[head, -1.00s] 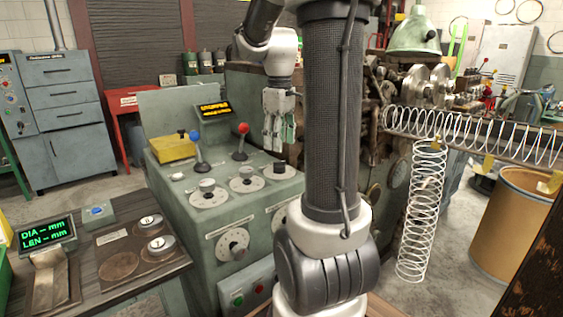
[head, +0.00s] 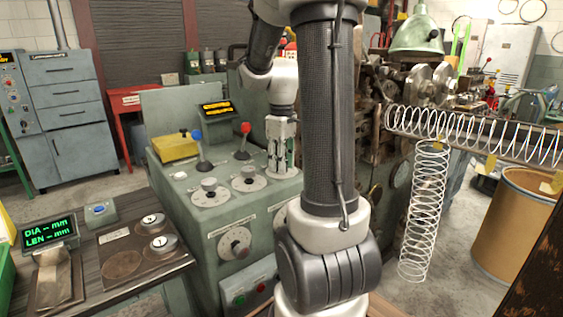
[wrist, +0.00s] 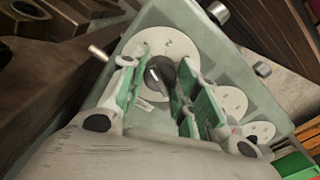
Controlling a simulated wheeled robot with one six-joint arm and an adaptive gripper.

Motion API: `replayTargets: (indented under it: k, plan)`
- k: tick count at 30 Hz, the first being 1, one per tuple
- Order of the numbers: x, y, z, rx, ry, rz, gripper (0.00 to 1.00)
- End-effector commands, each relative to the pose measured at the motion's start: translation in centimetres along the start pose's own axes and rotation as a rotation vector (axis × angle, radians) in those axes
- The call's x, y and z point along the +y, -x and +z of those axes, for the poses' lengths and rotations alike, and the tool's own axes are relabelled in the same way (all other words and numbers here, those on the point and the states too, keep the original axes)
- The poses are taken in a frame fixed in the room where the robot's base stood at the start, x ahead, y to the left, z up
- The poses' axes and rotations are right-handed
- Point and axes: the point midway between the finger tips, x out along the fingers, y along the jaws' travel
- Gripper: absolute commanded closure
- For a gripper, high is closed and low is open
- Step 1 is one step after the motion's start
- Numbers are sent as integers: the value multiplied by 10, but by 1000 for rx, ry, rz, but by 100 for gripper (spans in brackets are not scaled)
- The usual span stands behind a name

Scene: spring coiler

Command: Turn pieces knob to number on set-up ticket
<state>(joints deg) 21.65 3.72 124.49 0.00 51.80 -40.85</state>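My gripper (head: 281,160) points down over the right-hand dial on top of the green console (head: 190,235). In the head view it hides most of that dial and its knob. In the wrist view my gripper (wrist: 158,72) is open, with one green-padded finger on each side of a dark-topped knob (wrist: 160,74). The knob stands on a round white dial plate (wrist: 172,45). Contact between fingers and knob cannot be made out. I cannot identify the set-up ticket or read its number.
Two more dial knobs (head: 209,188) (head: 249,174) sit left of my gripper. A hanging spring (head: 424,215) is at the right.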

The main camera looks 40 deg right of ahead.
Motion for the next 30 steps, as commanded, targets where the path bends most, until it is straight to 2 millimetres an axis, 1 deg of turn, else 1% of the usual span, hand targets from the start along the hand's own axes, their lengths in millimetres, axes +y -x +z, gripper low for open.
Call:
replayTargets:
  k: [2,8,14,20,30]
  plan:
    - [0,0,0,0,0,0,93]
    - [0,0,0,0,-7,0,93]
    - [0,0,0,0,-67,1,93]
    - [0,0,0,0,-198,1,93]
    - [0,0,0,1,-486,1,93]
